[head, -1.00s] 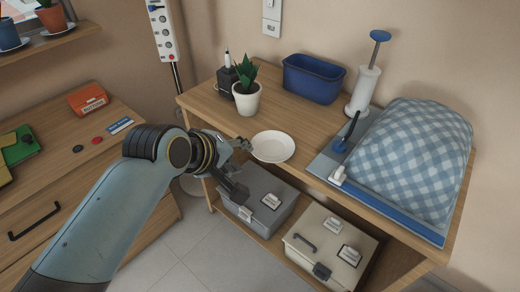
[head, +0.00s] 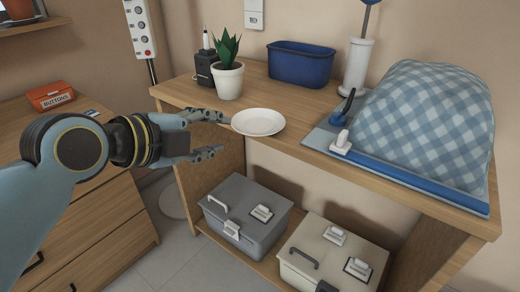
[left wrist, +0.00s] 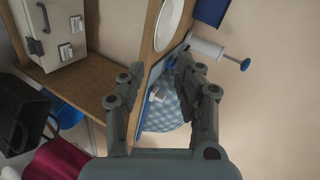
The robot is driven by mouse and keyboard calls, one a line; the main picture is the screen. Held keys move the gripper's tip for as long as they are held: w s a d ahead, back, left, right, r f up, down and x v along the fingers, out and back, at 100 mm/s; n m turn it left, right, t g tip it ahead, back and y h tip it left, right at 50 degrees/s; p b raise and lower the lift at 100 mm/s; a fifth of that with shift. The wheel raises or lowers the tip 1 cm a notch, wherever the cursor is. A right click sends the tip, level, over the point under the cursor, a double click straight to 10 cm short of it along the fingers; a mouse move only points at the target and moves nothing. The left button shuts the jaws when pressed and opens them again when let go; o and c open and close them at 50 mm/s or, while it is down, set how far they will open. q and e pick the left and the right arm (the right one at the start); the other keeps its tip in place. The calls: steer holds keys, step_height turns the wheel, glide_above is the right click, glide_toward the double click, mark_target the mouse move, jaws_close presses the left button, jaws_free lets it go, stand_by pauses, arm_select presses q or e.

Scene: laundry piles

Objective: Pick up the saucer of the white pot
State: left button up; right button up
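The white saucer (head: 258,122) lies empty near the front edge of the wooden shelf top, beside the white pot (head: 229,82) with a green plant. The saucer also shows partly at the top of the left wrist view (left wrist: 171,22). My left gripper (head: 223,134) is open and empty just left of the saucer. Its upper fingertip is close to the saucer's left rim; I cannot tell whether they touch. The lower finger is below it, in front of the shelf edge. In the left wrist view the open fingers (left wrist: 160,68) are apart with nothing between them. My right gripper is not in view.
A blue planter (head: 301,65) and a dark bottle (head: 207,68) stand at the back of the shelf top (head: 185,92). A board (head: 400,180) with a checked cloth mound (head: 430,115) is to the right. Grey (head: 247,215) and cream (head: 330,255) boxes sit below.

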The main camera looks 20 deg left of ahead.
mark_target(253, 134)
arm_select(q)
steer(key=b+x, duration=0.1)
steer(key=x, duration=1)
steer(key=shift+s+d+f+b, duration=0.1)
steer(key=shift+f+b, duration=0.15)
steer(key=shift+b, duration=0.05)
jaws_close()
